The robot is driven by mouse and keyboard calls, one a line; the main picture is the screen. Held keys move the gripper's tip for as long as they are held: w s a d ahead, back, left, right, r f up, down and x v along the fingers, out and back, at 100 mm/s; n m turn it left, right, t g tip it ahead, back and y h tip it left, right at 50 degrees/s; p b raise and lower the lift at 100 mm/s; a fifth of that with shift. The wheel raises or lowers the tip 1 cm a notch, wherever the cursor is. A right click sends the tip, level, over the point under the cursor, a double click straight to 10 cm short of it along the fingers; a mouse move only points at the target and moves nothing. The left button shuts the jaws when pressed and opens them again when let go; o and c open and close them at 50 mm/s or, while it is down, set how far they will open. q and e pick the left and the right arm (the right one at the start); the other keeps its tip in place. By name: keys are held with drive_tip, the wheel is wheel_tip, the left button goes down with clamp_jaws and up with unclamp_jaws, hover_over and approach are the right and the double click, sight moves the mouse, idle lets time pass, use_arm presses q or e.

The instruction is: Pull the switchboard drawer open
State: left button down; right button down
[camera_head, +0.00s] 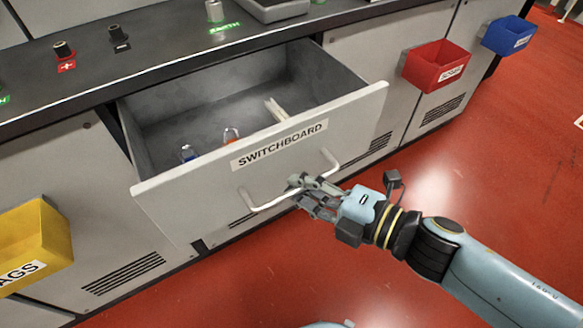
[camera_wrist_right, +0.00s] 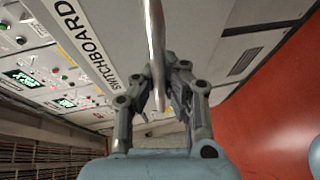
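The switchboard drawer (camera_head: 265,158) stands well open, its inside and floor in sight. Its front carries a SWITCHBOARD label and a pale bar handle (camera_head: 267,204). My right gripper (camera_head: 298,186) is at the middle of the handle, in front of the drawer face. In the right wrist view the handle bar (camera_wrist_right: 155,40) runs between the two fingers (camera_wrist_right: 158,80), which look closed around it. The fingertip contact is partly hidden. My left gripper is not in view.
Inside the drawer lie a blue padlock (camera_head: 187,153), an orange padlock (camera_head: 231,136) and a pale object (camera_head: 275,110). A yellow bin (camera_head: 40,240), a red bin (camera_head: 436,66) and a blue bin (camera_head: 509,36) hang on the cabinets. The red floor (camera_head: 480,180) in front is clear.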

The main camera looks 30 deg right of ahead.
drive_tip(key=shift+s+r, duration=0.15)
drive_tip(key=shift+s, duration=0.05)
drive_tip(key=c, duration=1.4)
unclamp_jaws()
drive_tip(key=v, duration=1.2)
